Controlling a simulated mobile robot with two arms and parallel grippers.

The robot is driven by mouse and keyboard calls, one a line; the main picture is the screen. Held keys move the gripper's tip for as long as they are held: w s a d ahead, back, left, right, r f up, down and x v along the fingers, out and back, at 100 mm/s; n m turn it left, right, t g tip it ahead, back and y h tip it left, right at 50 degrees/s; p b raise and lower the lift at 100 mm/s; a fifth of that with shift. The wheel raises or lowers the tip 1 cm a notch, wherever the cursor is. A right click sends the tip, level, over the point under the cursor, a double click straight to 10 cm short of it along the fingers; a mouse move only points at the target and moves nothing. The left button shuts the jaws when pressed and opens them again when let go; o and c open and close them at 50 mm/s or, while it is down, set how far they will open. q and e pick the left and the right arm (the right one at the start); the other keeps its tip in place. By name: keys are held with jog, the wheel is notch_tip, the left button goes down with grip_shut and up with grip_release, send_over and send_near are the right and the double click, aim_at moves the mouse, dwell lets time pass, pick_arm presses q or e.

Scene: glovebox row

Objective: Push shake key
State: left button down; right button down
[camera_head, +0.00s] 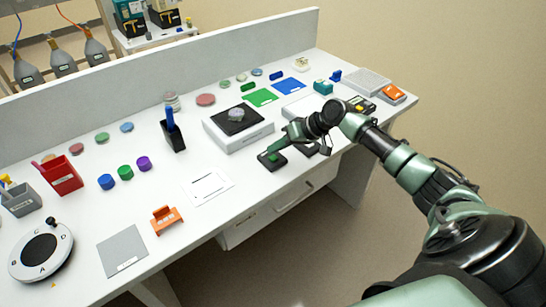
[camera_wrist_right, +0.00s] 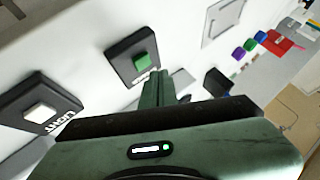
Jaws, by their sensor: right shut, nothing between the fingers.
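The shake key appears to be the dark block with a green button (camera_wrist_right: 143,61) in the right wrist view; its white label is partly hidden by my fingers. In the head view this key (camera_head: 272,161) sits near the table's front edge. My right gripper (camera_head: 272,151) is shut and empty, with its tips close to the green button. In the wrist view the fingertips (camera_wrist_right: 156,75) point toward the green key; I cannot tell if they touch it. A similar block with a white button (camera_wrist_right: 40,113), labelled LIGHT, is beside it. My left gripper is out of view.
A white device with a black top (camera_head: 236,121) stands just behind the key. A black holder with a blue item (camera_head: 172,134) is to its left. A white outlined sheet (camera_head: 208,187) lies flat on the table (camera_head: 215,168). An orange holder (camera_head: 165,219) is further left.

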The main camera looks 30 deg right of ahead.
aim_at(277, 158)
notch_tip(277, 158, up, 6)
jog(key=p, duration=0.5)
dwell(0.5)
jog(key=shift+f, duration=0.1)
